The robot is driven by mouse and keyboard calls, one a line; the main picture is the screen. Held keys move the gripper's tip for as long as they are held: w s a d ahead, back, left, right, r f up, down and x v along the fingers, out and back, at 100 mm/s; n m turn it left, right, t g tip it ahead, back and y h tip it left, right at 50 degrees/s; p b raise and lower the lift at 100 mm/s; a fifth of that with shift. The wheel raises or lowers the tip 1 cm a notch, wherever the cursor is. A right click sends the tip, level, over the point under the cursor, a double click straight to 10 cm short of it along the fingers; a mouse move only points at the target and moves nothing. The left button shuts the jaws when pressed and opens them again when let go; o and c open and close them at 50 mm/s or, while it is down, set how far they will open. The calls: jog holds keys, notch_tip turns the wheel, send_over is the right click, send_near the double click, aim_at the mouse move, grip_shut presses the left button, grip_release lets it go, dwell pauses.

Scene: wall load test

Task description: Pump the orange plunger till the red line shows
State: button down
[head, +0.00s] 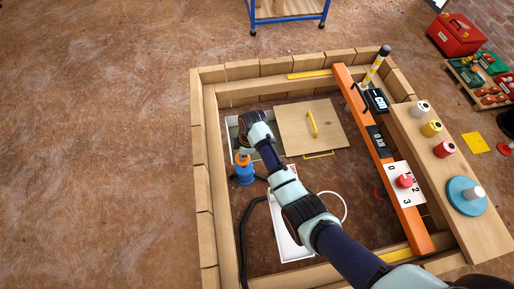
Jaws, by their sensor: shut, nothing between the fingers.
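The blue pump (244,175) stands inside the wooden frame, left of its middle. Its orange plunger (242,159) shows on top, partly covered by my arm's end. My gripper (244,150) points down right above the plunger, shut with nothing held. I cannot tell whether it touches the plunger or hovers just over it. The pump's foot is dark and a black hose runs near it. I cannot make out a red line on the pump from here.
A wooden panel with a yellow handle (312,123) lies right of the gripper. A white tray (289,243) lies under my arm. An orange beam (385,160) with gauges and a red knob (404,181) runs along the right. Timber walls (204,185) surround the pit.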

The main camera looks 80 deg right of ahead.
jog(key=shift+r+p, duration=1.75)
jog(key=shift+p, duration=0.25)
jog(key=shift+f, duration=0.15)
jog(key=shift+f+b, duration=1.8)
jog(key=shift+f, duration=0.7)
jog(key=shift+f+b, duration=0.8)
jog(key=shift+f, duration=0.3)
notch_tip(320, 180, up, 8)
jog(key=p, duration=0.8)
jog(key=shift+f, duration=0.4)
